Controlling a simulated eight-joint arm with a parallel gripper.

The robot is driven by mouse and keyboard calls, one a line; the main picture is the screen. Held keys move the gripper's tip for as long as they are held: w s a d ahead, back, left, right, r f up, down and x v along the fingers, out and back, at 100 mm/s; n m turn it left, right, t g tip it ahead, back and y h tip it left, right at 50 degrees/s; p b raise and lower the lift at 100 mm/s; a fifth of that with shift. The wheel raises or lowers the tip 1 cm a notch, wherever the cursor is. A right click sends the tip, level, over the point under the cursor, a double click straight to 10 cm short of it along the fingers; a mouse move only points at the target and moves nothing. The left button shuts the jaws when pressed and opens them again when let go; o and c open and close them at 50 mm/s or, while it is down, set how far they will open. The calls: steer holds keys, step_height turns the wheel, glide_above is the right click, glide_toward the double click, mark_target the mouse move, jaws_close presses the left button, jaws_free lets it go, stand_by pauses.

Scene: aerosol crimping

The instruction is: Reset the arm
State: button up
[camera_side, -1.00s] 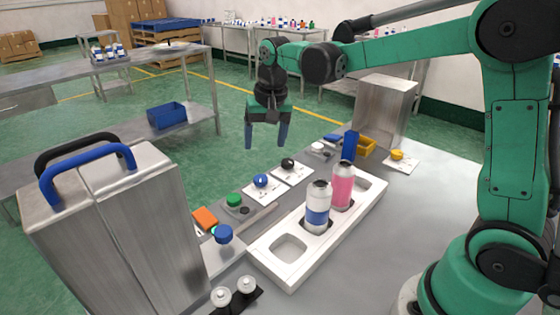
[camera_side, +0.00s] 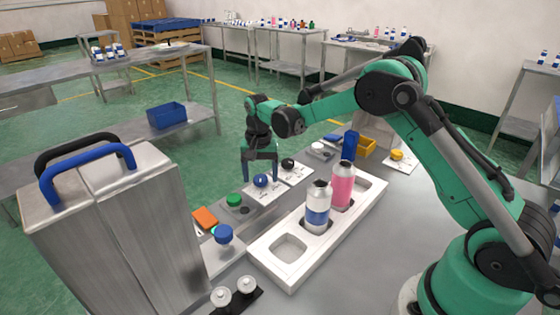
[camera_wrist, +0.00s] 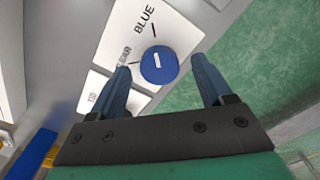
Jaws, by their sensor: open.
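My gripper (camera_side: 260,166) is open, with its two blue fingers pointing down over the blue knob (camera_side: 261,181) on its white card. In the wrist view my gripper (camera_wrist: 162,80) shows its fingers apart, with the blue knob (camera_wrist: 159,65) between and beyond the tips. The knob has a white mark, and its card (camera_wrist: 140,25) reads "BLUE". I cannot tell whether the fingers touch the knob; nothing is visibly lifted.
A white tray (camera_side: 283,272) holds a white-and-blue can (camera_side: 317,208) and a pink can (camera_side: 342,187). A black knob (camera_side: 287,163), a green knob (camera_side: 233,200) and a blue button (camera_side: 223,234) stand nearby. A metal cabinet with handles (camera_side: 120,220) stands at left.

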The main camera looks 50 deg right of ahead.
stand_by(0.3)
steer(key=s+a+r+n+t, duration=0.4)
steer(key=s+r+n+t, duration=0.15)
steer(key=s+r, duration=0.7)
steer(key=s+n, duration=0.1)
steer(key=s+a+n+t, duration=0.1)
steer(key=s, duration=0.1)
steer(key=s+n, duration=0.1)
steer(key=s, duration=0.1)
steer(key=shift+a+f+n+t, duration=0.2)
steer(key=shift+a+n+t, duration=0.1)
steer(key=shift+n+t, duration=0.05)
